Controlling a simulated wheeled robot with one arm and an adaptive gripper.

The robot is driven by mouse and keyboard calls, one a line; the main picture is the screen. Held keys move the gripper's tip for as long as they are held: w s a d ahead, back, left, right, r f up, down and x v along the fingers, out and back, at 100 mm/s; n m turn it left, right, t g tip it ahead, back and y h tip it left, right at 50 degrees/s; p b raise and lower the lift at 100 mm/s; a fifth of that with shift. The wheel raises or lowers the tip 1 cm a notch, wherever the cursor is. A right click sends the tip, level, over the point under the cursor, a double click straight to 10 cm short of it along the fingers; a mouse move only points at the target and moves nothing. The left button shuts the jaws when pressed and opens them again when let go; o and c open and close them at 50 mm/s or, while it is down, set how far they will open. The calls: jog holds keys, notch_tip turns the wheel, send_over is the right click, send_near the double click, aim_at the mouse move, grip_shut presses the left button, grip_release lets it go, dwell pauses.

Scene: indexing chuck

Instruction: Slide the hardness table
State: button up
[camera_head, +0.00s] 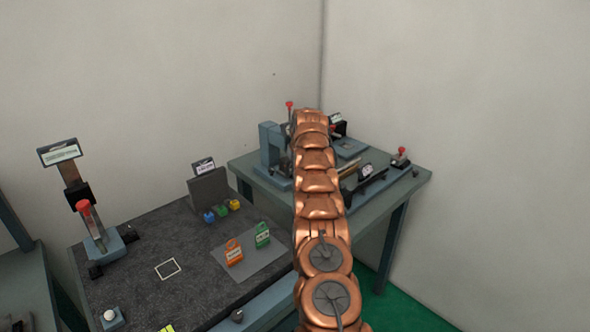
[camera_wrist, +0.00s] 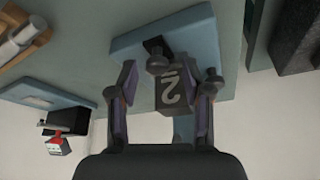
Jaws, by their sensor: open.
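In the wrist view, my gripper (camera_wrist: 168,82) is open, with one finger on either side of a dark block (camera_wrist: 172,94) marked with a "2". The block appears between or just beyond the fingers; contact cannot be told. A dark round knob (camera_wrist: 158,64) is beside it, in front of a blue-grey plate (camera_wrist: 190,40). In the head view, a blue-grey upright device (camera_head: 268,145) stands on the far bench (camera_head: 405,190), partly behind my copper arm, which hides my gripper there. I cannot tell for certain which part is the hardness table.
The nearer dark bench (camera_head: 150,230) carries a red-handled stand (camera_head: 90,225), coloured pieces (camera_head: 222,210) and orange and green tags (camera_head: 235,252). Walls close off the back and right.

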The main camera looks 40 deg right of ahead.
jog(key=v, duration=1.2)
dwell(0.6)
